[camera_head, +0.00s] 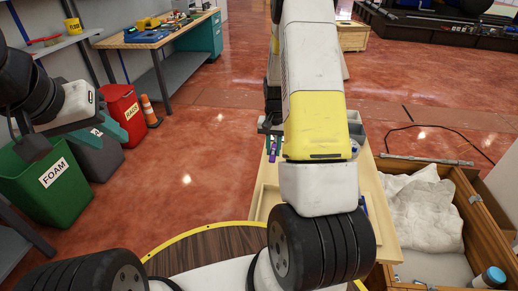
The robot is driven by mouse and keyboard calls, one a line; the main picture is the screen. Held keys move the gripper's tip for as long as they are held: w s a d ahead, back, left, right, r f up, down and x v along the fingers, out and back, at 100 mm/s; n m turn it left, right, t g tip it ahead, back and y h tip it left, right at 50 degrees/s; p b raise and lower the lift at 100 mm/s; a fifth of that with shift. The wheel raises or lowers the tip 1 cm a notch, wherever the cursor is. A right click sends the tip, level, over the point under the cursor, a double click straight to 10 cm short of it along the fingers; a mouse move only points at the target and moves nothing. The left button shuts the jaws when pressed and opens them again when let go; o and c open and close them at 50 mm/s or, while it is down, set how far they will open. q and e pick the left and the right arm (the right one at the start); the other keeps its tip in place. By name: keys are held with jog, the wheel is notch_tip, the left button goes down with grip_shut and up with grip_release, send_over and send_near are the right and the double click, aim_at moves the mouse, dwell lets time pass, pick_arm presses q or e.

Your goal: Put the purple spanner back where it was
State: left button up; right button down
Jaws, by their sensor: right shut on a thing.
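The purple spanner (273,150) shows as a small purple strip at the left edge of my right forearm, above the pale wooden table (268,196). My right gripper (271,141) is mostly hidden behind that forearm; a dark part and a bit of teal finger show next to the spanner, and it is shut on it. Whether the spanner touches the table cannot be told. My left gripper (121,124) is at the left, in front of the bins, with its teal fingers apart and nothing seen between them.
Grey trays (356,130) stand at the table's far right. A wooden crate (464,214) with white sacking is right of the table. Green (46,187) and red (121,113) bins and an orange cone (149,110) stand left. Red floor between is clear.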

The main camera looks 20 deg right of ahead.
aim_at(272, 171)
notch_tip(272, 171, down, 8)
jog(key=shift+r, duration=0.1)
dwell(0.4)
jog(key=c, duration=1.3)
grip_release()
jog(key=shift+f, duration=0.2)
jog(key=shift+o, duration=0.2)
jog(key=shift+r, duration=0.1)
